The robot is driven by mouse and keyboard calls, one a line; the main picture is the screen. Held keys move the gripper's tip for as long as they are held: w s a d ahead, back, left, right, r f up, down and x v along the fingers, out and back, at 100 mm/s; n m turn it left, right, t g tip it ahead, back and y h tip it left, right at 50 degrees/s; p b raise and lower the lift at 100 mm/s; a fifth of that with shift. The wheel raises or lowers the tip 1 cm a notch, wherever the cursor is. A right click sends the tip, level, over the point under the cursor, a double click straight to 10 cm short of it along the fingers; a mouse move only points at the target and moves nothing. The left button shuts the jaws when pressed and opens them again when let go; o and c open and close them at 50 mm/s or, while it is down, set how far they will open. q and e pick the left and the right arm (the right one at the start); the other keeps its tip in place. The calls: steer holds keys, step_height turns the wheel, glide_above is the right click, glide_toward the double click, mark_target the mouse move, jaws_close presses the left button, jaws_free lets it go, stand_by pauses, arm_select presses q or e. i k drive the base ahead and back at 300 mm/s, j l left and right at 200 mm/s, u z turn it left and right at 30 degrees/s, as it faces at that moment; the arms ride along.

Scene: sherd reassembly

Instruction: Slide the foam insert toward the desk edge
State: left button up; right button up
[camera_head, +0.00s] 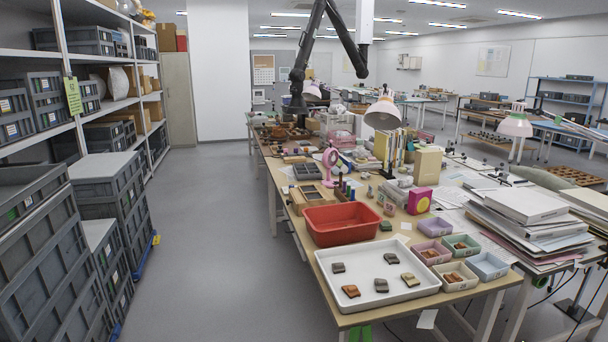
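I cannot clearly pick out a foam insert in the head view. The desk (341,320) runs from the front middle to the back. A white tray (335,294) lies near its front edge, with several grey, tan and orange-brown sherds spread inside. One orange-brown sherd (351,291) lies near the tray's front left. A red bin (343,225), seemingly empty, stands just behind the tray. Neither my left nor my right gripper is in view.
Small pastel boxes (489,266) stand right of the tray, some holding orange-brown pieces. Paper stacks (530,215) crowd the right side. A lamp (383,112), books and a pink magnifier stand farther back. Grey crates (110,195) line the left; the floor (215,240) between is clear.

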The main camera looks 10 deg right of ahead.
mark_target(307, 171)
steer(key=i+u, duration=0.1)
steer(key=i, duration=2.65)
steer(key=i+j+z, duration=0.15)
steer(key=i, duration=0.55)
steer(key=i+j, duration=0.1)
steer(key=i, duration=0.6)
steer(key=z, duration=0.05)
